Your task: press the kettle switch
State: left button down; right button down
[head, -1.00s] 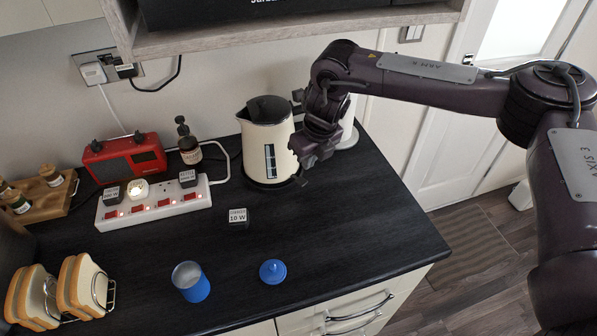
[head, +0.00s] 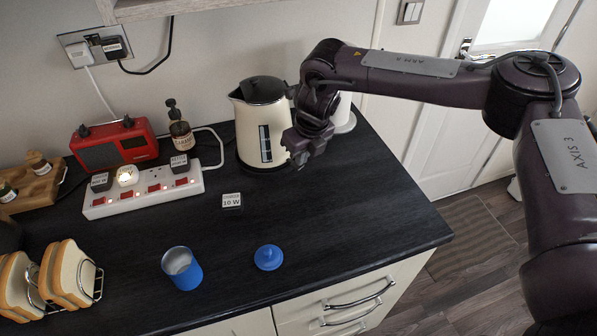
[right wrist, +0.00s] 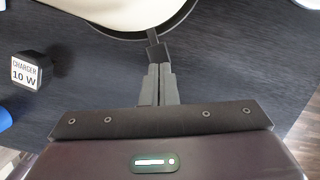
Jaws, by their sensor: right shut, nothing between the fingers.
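The cream kettle (head: 250,135) with a black lid stands upright on its dark base at the back of the worktop. My right gripper (head: 301,163) is at the kettle's right side, low near its base. In the right wrist view, the right gripper (right wrist: 158,68) is shut and empty, its fingertips pointing at the kettle's base. A small dark lever, which looks like the kettle switch (right wrist: 153,38), sticks out from the base just ahead of the tips. I cannot tell whether the tips touch it. In the head view the gripper hides it. My left gripper is not in view.
A 10 W charger (head: 231,201), blue cup (head: 183,270) and blue lid (head: 268,257) stand in front. The worktop's right front is clear.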

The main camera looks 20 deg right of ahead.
aim_at(301, 167)
jog(key=shift+w+f, duration=0.15)
jog(key=shift+f, duration=0.5)
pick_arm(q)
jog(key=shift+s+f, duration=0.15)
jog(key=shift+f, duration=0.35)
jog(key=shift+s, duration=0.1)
